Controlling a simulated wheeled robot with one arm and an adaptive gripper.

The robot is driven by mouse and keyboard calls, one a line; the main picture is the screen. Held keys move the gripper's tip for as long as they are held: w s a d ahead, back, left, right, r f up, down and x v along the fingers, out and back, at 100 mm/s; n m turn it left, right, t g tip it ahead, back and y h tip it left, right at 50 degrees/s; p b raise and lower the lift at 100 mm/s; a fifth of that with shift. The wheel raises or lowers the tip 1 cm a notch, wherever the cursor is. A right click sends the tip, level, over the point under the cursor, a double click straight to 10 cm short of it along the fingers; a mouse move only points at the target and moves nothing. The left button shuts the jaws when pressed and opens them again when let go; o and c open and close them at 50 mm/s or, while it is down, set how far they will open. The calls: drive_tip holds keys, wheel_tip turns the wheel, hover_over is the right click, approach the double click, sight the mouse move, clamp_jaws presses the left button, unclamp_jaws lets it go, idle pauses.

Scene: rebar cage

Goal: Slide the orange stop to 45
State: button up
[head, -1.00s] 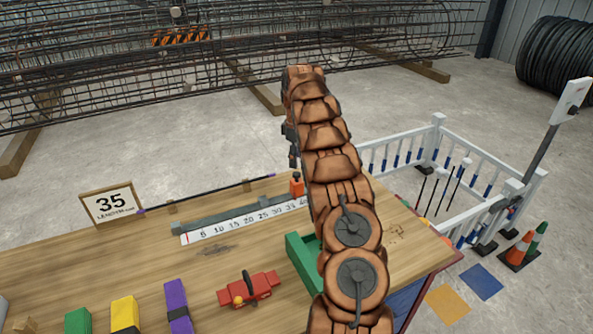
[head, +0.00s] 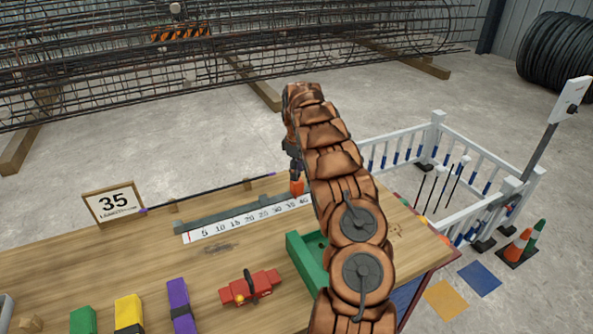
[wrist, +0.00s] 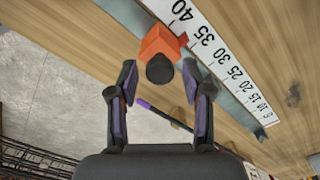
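The orange stop (head: 297,187) sits on the grey rail (head: 235,211) behind the white number scale (head: 245,220), close to the 40 mark in the head view. In the wrist view the orange stop (wrist: 160,43) has a dark round knob (wrist: 160,70) and lies beside the scale between about 35 and 40. My gripper (wrist: 160,72) is open, with one finger on each side of the knob and visible gaps to both.
A sign reading 35 (head: 114,203) stands behind the rail, near a thin dark rod (head: 210,191) on wooden supports. A green tray (head: 305,262), a red clamp-like tool (head: 250,287) and coloured blocks (head: 180,306) lie in front. White railings (head: 438,145) stand beyond the table.

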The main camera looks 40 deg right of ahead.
clamp_jaws()
idle(0.4)
drive_tip(key=s+d+b, duration=0.1)
drive_tip(key=s+d, duration=0.1)
drive_tip(key=d, duration=0.5)
drive_tip(key=shift+s+b, duration=0.2)
drive_tip(key=shift+b, duration=0.1)
drive_tip(key=shift+o, duration=1.1)
unclamp_jaws()
drive_tip(key=shift+a, duration=0.1)
